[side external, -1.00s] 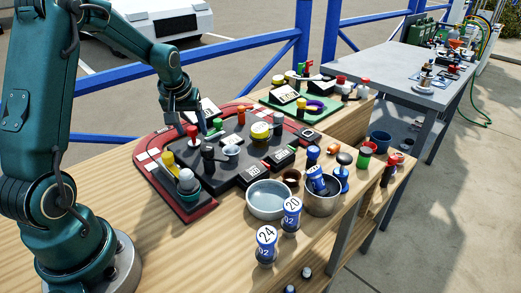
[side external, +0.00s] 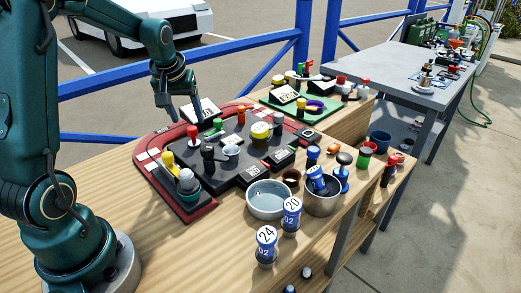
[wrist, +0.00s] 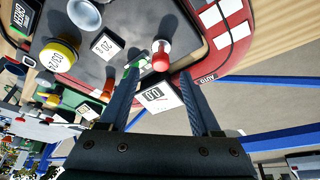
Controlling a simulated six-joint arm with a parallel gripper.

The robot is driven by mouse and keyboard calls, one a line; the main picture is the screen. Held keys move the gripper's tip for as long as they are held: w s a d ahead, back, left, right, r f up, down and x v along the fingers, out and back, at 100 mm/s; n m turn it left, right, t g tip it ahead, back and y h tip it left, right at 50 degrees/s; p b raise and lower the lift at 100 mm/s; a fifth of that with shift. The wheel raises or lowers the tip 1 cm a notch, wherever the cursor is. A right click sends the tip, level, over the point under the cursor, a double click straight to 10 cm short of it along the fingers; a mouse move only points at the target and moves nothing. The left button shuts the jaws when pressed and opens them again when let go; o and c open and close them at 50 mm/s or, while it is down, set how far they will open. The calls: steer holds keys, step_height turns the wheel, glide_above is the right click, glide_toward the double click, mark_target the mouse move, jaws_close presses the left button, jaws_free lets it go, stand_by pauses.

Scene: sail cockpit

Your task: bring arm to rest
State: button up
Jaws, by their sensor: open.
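My gripper (side external: 180,112) hangs above the far left part of the red-edged dark board (side external: 172,202), near its back edge. Its two fingers are apart with nothing between them that I can see held. In the wrist view my gripper (wrist: 157,85) shows both fingers spread, with a white display reading 0.0 (wrist: 158,97) beyond them. A red-topped piece (wrist: 161,58) stands on the board just past the fingertips. The red-topped piece also shows in the side view (side external: 192,132), below and right of the fingers.
A yellow-topped piece (side external: 167,160), a black piece (side external: 208,155) and a yellow-green round can (side external: 261,131) stand on the board. A metal bowl (side external: 268,200) and blue numbered cans (side external: 266,245) are at the front. A blue railing (side external: 240,45) runs behind the table.

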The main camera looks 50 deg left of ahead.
steer(key=s+d+r+m+t+h, duration=0.1)
steer(key=s+d+r+m+t, duration=0.1)
steer(key=d+r, duration=0.35)
steer(key=s+d+r+m+t, duration=0.1)
steer(key=d+r+m, duration=0.15)
steer(key=d, duration=0.55)
steer(key=s+d+f+m+h, duration=0.2)
steer(key=s+d, duration=0.5)
steer(key=s, duration=0.4)
steer(key=shift+s+f+m+g, duration=0.3)
steer(key=shift+f+m, duration=0.3)
steer(key=shift+m, duration=0.65)
